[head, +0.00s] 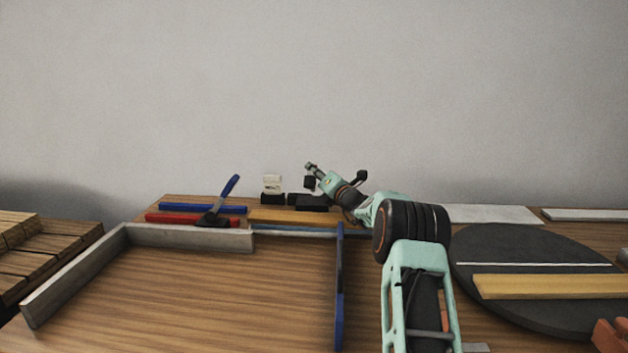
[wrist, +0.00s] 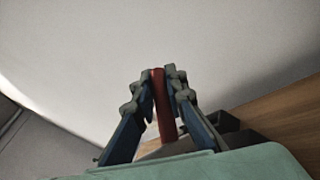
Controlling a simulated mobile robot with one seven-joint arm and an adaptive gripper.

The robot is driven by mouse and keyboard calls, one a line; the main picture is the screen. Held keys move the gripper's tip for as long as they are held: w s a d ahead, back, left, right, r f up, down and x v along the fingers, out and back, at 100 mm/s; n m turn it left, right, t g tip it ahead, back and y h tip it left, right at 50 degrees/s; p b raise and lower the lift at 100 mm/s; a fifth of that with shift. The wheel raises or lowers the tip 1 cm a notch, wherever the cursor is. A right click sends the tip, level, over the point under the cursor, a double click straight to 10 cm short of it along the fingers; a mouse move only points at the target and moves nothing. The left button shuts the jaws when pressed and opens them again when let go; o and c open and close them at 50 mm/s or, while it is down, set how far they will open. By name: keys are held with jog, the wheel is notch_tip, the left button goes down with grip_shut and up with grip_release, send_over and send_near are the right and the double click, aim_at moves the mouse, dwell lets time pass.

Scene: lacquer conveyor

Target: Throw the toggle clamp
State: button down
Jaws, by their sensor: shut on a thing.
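My gripper (head: 309,175) is at the back of the bench in the head view, reaching left above a low black block (head: 312,203), which looks like the clamp's base. In the wrist view my gripper (wrist: 160,76) is shut on a red bar (wrist: 162,108), which looks like the toggle clamp's handle. The bar runs between the two fingers, its end level with the fingertips. Dark parts (wrist: 226,121) show behind and below the fingers. The red bar cannot be made out in the head view, and the clamp's working end cannot be told.
A cream object on a black base (head: 272,188) stands just left of the gripper. A blue-handled black tool (head: 224,200) and blue and red bars (head: 175,218) lie further left. A dark round disc (head: 540,250) bearing a yellow bar is right. The front-left bench (head: 200,290) is clear.

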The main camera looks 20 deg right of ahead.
dwell(0.3)
jog(key=c, duration=1.9)
grip_release()
jog(key=shift+c, duration=0.2)
jog(key=shift+r, duration=0.1)
notch_tip(320, 180, up, 10)
